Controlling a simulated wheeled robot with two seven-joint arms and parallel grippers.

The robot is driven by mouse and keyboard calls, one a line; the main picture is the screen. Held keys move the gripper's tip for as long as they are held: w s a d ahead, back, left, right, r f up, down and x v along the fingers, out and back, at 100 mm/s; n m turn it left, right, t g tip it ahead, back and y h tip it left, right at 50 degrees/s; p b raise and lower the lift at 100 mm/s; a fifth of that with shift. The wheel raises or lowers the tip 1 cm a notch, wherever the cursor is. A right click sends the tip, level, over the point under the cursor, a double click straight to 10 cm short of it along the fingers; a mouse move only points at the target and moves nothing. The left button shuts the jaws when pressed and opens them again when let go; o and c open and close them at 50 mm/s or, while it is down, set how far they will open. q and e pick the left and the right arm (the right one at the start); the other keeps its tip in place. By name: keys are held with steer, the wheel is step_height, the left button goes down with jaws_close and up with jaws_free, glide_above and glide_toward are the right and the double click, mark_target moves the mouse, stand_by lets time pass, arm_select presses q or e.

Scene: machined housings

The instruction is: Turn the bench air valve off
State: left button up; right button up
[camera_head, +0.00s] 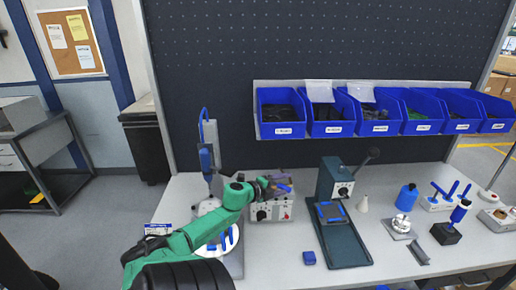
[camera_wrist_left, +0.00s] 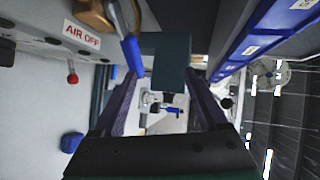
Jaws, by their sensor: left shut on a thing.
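The bench air valve is on a light grey box (camera_head: 272,210) with a dark knob and a red button on its front. Its blue lever handle (camera_head: 284,188) shows at the top of the box. In the left wrist view the blue handle (camera_wrist_left: 131,54) hangs from a brass fitting (camera_wrist_left: 92,12) beside an "AIR OFF" label (camera_wrist_left: 82,35). My left gripper (camera_head: 279,180) is at the top of the box, shut on the handle. In the left wrist view its two fingers (camera_wrist_left: 166,78) stand apart, with the handle by the left fingertip. My right gripper is not in view.
A dark green press (camera_head: 338,180) stands right of the box. Blue bins (camera_head: 331,129) hang on the back panel. A white round dish (camera_head: 222,240) is below my left arm.

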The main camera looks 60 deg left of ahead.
arm_select(q)
steer(key=s+d, duration=0.3)
steer(key=s, duration=1)
steer(key=shift+d+r, duration=0.25)
steer(key=shift+r, duration=0.15)
